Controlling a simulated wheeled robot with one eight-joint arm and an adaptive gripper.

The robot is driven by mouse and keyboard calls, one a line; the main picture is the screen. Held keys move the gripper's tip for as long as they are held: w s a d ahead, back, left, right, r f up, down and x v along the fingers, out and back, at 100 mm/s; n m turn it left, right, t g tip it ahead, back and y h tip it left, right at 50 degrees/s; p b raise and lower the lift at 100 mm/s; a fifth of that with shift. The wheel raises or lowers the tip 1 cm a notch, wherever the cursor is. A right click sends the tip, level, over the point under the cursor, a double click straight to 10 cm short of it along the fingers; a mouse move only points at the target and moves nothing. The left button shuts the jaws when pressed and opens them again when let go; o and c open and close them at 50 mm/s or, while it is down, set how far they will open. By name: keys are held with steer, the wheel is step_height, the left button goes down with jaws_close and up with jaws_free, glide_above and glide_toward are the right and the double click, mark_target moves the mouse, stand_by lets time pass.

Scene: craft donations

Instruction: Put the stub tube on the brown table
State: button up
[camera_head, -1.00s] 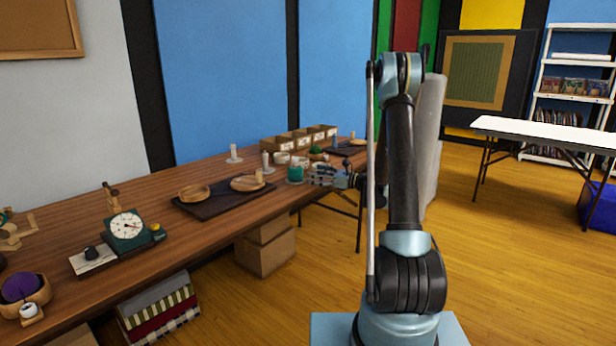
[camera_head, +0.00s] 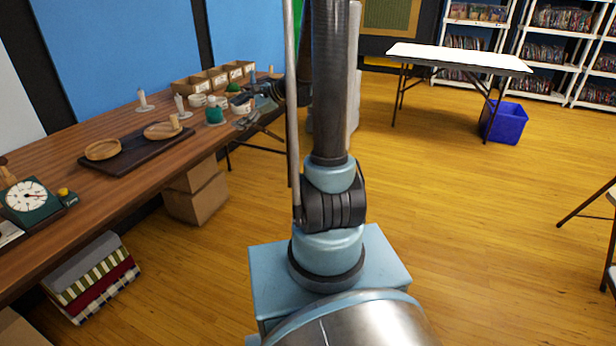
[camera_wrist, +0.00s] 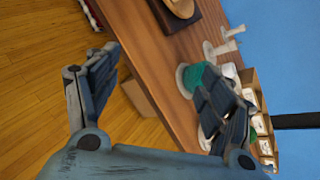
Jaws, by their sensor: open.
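The brown table (camera_head: 60,150) is a long wooden table along the blue wall at left, also in the wrist view (camera_wrist: 145,40). A short tan upright cylinder (camera_head: 174,121) stands on a round wooden plate on a dark tray; it may be the stub tube, but I cannot tell for sure. White upright pieces on round bases, one at the back (camera_head: 143,99), also stand on the table. My gripper (camera_head: 243,120) is over the table's far right part, beside a green round item (camera_head: 214,115). In the wrist view my gripper (camera_wrist: 160,65) is open, with nothing held between its fingers.
Divided boxes (camera_head: 213,80) line the table's back. A dial scale (camera_head: 28,199) stands at the near left. Cardboard boxes (camera_head: 197,193) and folded cloth (camera_head: 92,277) are below. A white-topped table (camera_head: 455,57) and blue bin (camera_head: 505,122) stand across open wooden floor.

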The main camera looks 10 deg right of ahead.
steer(key=s+d+f+n+h, duration=0.2)
steer(key=s+d+n, duration=0.3)
steer(key=s, duration=0.6)
steer(key=s+d+f+n+g+h, duration=0.1)
steer(key=s+d+f+n+h, duration=0.2)
steer(key=s, duration=0.9)
steer(key=s+d+f+n+g+h, duration=0.1)
steer(key=s+d+f+n+h, duration=0.2)
steer(key=s+d+n+h, duration=0.3)
steer(key=shift+s+d+n, duration=0.4)
steer(key=shift+s+d, duration=1.15)
steer(key=shift+s, duration=1.1)
